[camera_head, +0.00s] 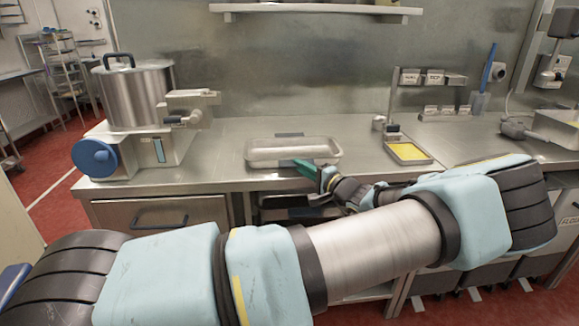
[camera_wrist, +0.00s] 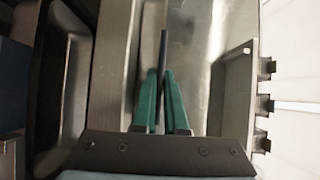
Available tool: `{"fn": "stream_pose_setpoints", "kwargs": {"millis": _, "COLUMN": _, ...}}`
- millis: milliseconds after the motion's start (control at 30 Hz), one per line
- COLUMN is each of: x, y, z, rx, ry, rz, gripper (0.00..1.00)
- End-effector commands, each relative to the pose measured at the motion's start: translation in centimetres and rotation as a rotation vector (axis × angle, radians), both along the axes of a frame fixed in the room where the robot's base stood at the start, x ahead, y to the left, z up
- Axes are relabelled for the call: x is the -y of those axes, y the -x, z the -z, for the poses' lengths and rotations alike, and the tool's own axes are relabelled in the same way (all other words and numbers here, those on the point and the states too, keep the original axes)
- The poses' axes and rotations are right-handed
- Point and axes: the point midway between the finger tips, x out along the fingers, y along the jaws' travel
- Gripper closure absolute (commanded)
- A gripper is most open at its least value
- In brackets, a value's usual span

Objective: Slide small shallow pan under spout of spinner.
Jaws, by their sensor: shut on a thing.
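The small shallow metal pan (camera_head: 293,150) lies flat on the steel counter, near its front edge. The kettle machine, the spinner (camera_head: 138,95), stands to its left, with a spout assembly (camera_head: 185,115) on its right side. The pan is right of the spout, with bare counter between them. The exact contact is small and partly hidden in the head view.
A small tray with yellow contents (camera_head: 408,152) sits right of the pan. A rack with labels (camera_head: 430,78) stands behind it. A drawer (camera_head: 160,212) and lower shelves are below the counter. The counter between pan and spinner (camera_head: 225,150) is clear.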

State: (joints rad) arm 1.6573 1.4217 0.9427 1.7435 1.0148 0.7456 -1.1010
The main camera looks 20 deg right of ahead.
Motion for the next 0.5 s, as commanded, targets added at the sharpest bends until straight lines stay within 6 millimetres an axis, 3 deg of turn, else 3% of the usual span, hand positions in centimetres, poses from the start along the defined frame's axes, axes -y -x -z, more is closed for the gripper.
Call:
{"fn": "stream_pose_setpoints", "kwargs": {"millis": 167, "x": -0.7, "y": -0.1, "z": -0.3, "rx": 0.004, "ry": -0.001, "rz": 0.005, "gripper": 1.00}}
{"fn": "stream_pose_setpoints", "kwargs": {"millis": 500, "x": -4.3, "y": -0.8, "z": -0.3, "rx": 0.003, "ry": -0.003, "rz": 0.004, "gripper": 1.00}}
